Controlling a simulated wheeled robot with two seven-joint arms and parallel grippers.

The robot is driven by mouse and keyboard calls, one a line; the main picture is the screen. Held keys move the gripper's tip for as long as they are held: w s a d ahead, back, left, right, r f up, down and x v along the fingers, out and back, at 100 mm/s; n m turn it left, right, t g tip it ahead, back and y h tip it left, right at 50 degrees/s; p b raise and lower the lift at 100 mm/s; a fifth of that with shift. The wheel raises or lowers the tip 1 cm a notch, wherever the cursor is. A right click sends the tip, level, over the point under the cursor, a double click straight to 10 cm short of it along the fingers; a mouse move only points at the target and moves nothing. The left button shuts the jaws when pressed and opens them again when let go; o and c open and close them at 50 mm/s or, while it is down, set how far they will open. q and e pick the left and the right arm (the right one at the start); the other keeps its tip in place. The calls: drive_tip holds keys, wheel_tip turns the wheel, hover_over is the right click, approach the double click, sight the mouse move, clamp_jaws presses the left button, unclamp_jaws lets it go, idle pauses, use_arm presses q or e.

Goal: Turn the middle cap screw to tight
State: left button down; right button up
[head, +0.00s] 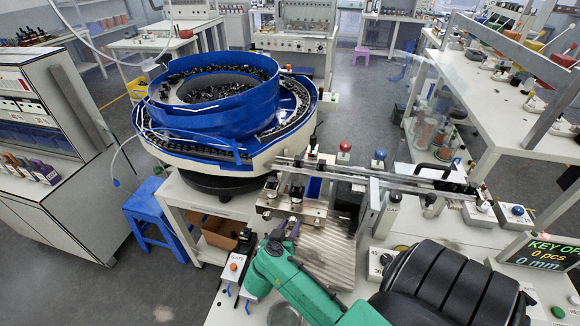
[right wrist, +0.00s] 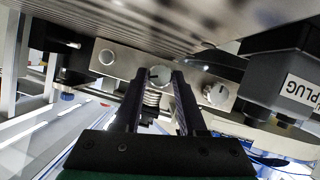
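My right gripper (right wrist: 161,78) has a finger on each side of the middle screw's head, with no clear gap. In the head view my right gripper (head: 287,226) is at the metal fixture (head: 312,210), its tips small and partly hidden. My left gripper is not in view.
A blue bowl feeder (head: 215,125) full of dark parts stands behind the fixture. A track (head: 370,172) runs right from it. A black box marked PLUG (right wrist: 285,85) is close on the right. A GATE switch box (head: 234,266) and a display (head: 548,251) stand nearby.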

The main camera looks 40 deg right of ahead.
clamp_jaws()
drive_tip(key=shift+p, duration=0.35)
drive_tip(key=m+p, duration=0.1)
drive_tip(key=p, duration=0.1)
drive_tip(key=m+t+y+p, duration=0.1)
drive_tip(key=p, duration=0.2)
drive_tip(key=shift+s+d+r, duration=0.1)
drive_tip(key=shift+s+r, duration=0.05)
drive_tip(key=shift+r, duration=0.05)
drive_tip(key=shift+m+t+p, duration=0.5)
drive_tip(key=shift+m+p, duration=0.2)
drive_tip(key=shift+p, duration=0.1)
use_arm(q)
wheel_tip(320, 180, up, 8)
drive_tip(key=p, duration=0.1)
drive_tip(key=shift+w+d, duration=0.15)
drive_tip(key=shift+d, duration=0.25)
use_arm(e)
drive_tip(key=shift+f+m+t+y, duration=0.3)
drive_tip(key=shift+m+y, duration=0.1)
drive_tip(key=shift+m, duration=0.1)
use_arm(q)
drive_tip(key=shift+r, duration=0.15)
use_arm(e)
drive_tip(key=shift+d, duration=0.1)
drive_tip(key=o, duration=0.6)
unclamp_jaws()
